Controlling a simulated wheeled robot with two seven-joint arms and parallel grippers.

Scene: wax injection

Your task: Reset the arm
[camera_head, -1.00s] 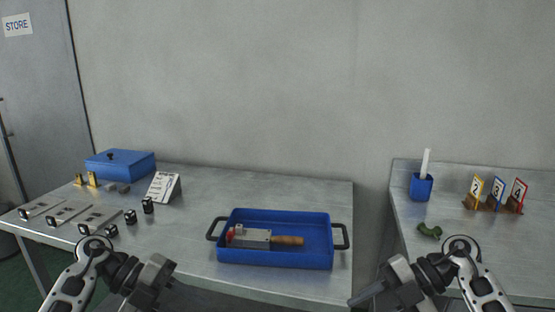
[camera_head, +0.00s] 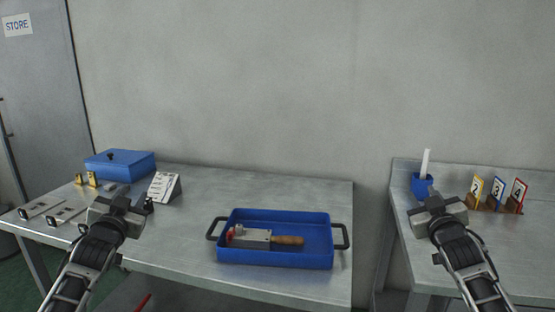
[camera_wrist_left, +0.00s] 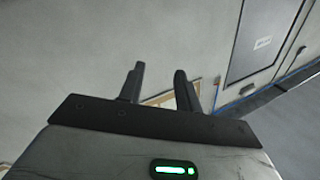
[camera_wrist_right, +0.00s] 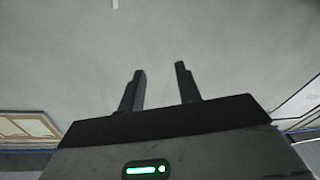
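My left gripper (camera_head: 118,208) is raised over the front left part of the left table in the head view. In the left wrist view its two fingers (camera_wrist_left: 158,84) stand apart with nothing between them. My right gripper (camera_head: 437,208) is raised at the left part of the right table. In the right wrist view its fingers (camera_wrist_right: 158,86) are also apart and empty. Both wrist views face a wall. The left arm covers some small items on the left table, and the right arm covers the table spot where a green piece lay.
A blue tray (camera_head: 325,262) with a wooden-handled tool (camera_head: 286,240) stands on the left table (camera_head: 190,255). A blue cup (camera_head: 421,185) and numbered cards (camera_head: 497,192) stand on the right table.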

